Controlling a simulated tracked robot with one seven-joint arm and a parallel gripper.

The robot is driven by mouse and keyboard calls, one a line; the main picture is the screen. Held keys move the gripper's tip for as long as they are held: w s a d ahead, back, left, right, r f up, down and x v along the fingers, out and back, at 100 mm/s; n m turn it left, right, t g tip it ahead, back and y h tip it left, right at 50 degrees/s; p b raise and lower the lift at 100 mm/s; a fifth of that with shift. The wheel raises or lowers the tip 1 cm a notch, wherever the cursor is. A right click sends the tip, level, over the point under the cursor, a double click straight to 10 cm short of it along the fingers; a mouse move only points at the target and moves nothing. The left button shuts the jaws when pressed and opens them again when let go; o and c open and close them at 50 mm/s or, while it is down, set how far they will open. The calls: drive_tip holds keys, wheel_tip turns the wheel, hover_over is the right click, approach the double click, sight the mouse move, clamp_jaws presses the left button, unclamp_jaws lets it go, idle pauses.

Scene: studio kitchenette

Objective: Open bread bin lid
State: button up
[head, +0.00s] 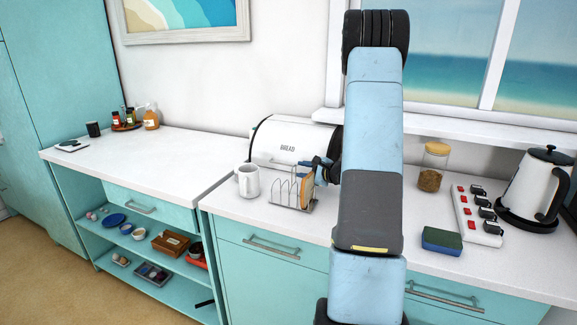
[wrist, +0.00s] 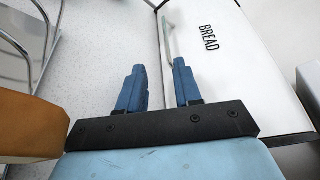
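The white bread bin (head: 292,141), lettered BREAD, stands against the wall on the right counter. Its lid is down. Its front fills the right of the wrist view (wrist: 245,60), where a thin pale handle bar (wrist: 167,38) runs along it. My gripper (wrist: 159,64) is at the bin's front, its two blue fingers apart. The bar's near end is close to the right fingertip; I cannot tell whether they touch. Nothing is clearly held. In the head view my arm hides the bin's right end and most of the gripper (head: 323,165).
A toast rack (head: 290,192) with a bread slice (head: 307,187) stands close below my gripper. A white mug (head: 248,181) is left of it. A jar (head: 433,167), sponge (head: 441,240), power strip (head: 477,213) and kettle (head: 539,185) stand to the right. The left counter is mostly clear.

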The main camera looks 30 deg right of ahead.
sight(291, 147)
drive_tip(key=x, duration=0.5)
drive_tip(key=r+x, duration=0.1)
drive_tip(key=x, duration=0.2)
drive_tip(key=shift+w+a+r, duration=0.1)
drive_tip(key=shift+w, duration=0.25)
clamp_jaws()
